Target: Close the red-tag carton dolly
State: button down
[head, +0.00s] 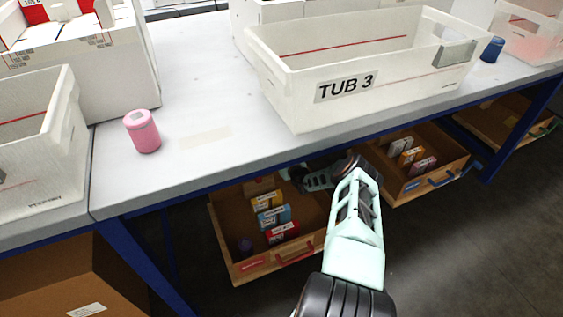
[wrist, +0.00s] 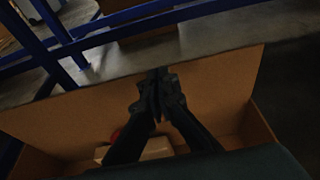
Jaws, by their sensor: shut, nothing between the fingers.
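The red-tag carton dolly (head: 226,246) is a low brown open box under the bench, sticking out past its front edge. It has a red tag (head: 254,264) and a red handle (head: 295,256) on its front. Yellow, blue and red cartons and a small purple item lie in it. My gripper (head: 286,173) is at its back right, below the bench edge, partly in shadow. In the wrist view the shut, empty fingers (wrist: 157,82) point toward a brown box wall (wrist: 215,90), with a pale carton (wrist: 150,150) below. I cannot tell whether they touch the wall.
A similar blue-tag dolly (head: 398,197) with a blue handle stands to the right, also sticking out. Blue bench legs (head: 153,268) flank the space. Open floor lies in front at right.

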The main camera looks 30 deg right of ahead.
jog(key=w+b, duration=0.1)
jog(key=w, duration=0.3)
jog(key=shift+w+d, duration=0.15)
jog(key=shift+w, duration=0.05)
jog(key=shift+r, duration=0.15)
dwell(0.3)
